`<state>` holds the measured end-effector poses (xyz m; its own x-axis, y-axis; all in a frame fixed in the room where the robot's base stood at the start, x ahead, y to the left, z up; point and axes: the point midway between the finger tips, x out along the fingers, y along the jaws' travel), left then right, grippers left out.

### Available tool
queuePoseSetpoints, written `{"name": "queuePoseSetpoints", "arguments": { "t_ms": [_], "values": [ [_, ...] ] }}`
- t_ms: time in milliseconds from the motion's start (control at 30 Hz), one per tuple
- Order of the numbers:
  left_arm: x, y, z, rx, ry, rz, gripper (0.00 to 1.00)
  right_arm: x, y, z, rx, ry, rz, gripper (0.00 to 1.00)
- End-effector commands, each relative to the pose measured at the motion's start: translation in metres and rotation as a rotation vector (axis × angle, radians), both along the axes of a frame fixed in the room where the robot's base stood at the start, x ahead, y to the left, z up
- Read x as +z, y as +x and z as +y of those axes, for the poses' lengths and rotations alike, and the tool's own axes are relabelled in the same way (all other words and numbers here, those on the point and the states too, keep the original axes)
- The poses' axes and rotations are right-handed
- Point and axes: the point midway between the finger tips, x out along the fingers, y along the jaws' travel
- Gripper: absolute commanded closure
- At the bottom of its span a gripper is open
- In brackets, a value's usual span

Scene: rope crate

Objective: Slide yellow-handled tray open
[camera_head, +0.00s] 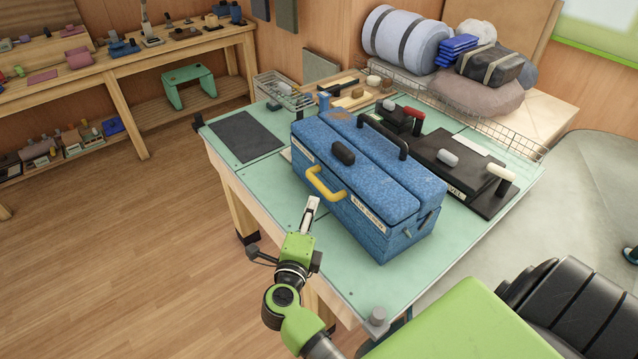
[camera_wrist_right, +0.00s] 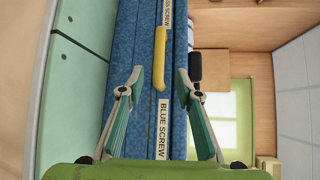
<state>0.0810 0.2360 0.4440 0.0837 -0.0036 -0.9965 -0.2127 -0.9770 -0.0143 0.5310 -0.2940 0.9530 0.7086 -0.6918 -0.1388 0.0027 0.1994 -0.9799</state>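A blue speckled box (camera_head: 385,220) stands on the green-topped table. A yellow handle (camera_head: 325,184) is on its near upper front, and it also shows in the right wrist view (camera_wrist_right: 160,58). A white "BLUE SCREW" label (camera_head: 368,214) is to the right of the handle. The tray front looks flush with the box. My right gripper (camera_head: 311,208) is in front of the box, just below the handle and apart from it. In the right wrist view its two fingers (camera_wrist_right: 160,74) are spread with nothing between them. My left gripper is not in view.
The table (camera_head: 345,272) is clear in front of the box. A dark mat (camera_head: 246,137) lies at its left. A black case (camera_head: 462,178) and a wire basket (camera_head: 283,92) stand behind the box.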

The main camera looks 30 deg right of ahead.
Motion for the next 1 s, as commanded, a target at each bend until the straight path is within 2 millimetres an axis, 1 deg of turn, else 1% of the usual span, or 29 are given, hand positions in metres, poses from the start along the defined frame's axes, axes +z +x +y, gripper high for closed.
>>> {"name": "queuePoseSetpoints", "arguments": {
  "t_ms": [33,167,300,500,700,1000],
  "values": [
    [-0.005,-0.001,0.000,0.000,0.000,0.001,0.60,-0.002,0.008,-0.007,0.000,-0.005,-0.004,0.68],
    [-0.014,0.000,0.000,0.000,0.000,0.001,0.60,-0.006,0.028,-0.027,0.002,-0.007,-0.005,0.68],
    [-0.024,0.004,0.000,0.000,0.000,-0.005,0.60,-0.011,0.050,-0.048,0.001,-0.008,-0.004,0.68],
    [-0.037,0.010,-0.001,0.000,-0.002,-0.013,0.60,-0.016,0.074,-0.071,0.003,-0.006,-0.001,0.68],
    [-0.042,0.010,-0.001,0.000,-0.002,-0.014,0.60,-0.017,0.085,-0.081,0.003,-0.006,0.000,0.68],
    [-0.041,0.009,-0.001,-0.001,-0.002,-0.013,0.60,-0.016,0.086,-0.083,0.004,-0.005,0.000,0.68]
  ]
}}
